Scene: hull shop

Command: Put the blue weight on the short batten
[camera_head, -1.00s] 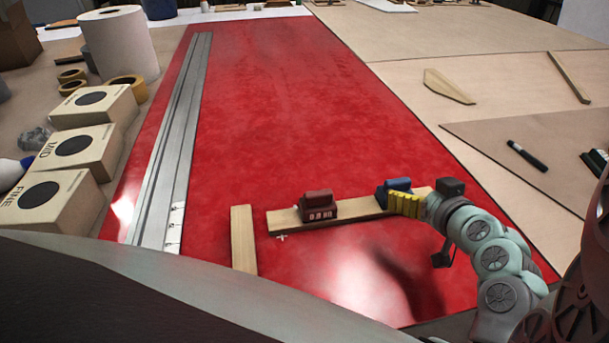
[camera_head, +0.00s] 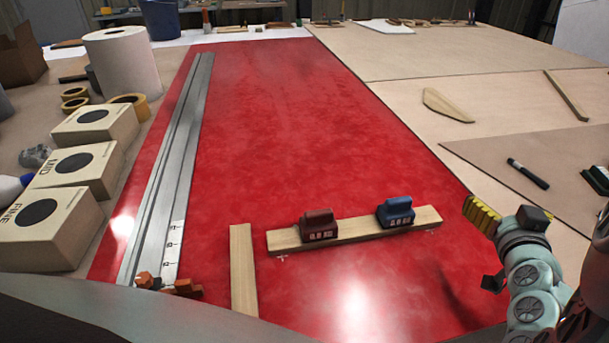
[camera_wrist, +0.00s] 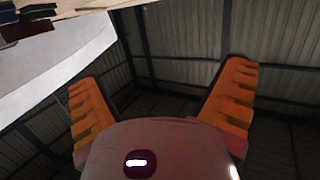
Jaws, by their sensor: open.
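The blue weight (camera_head: 395,211) stands upright on the right part of a wooden batten (camera_head: 354,231) that lies crosswise on the red sheet. A dark red weight (camera_head: 318,225) stands on the same batten, left of the blue one, with a gap between them. A second batten (camera_head: 243,270) lies lengthwise to the left, its near end hidden by my body, so I cannot compare lengths. My gripper (camera_head: 481,215) is to the right of the crosswise batten, apart from the blue weight. In the wrist view its orange fingers (camera_wrist: 165,100) are spread with nothing between them.
A long metal straightedge (camera_head: 170,170) lies along the left of the red sheet, with an orange clamp (camera_head: 168,286) at its near end. Sanding boxes (camera_head: 72,175) and a white roll (camera_head: 123,65) stand further left. A black marker (camera_head: 528,173) lies right. The sheet's far part is clear.

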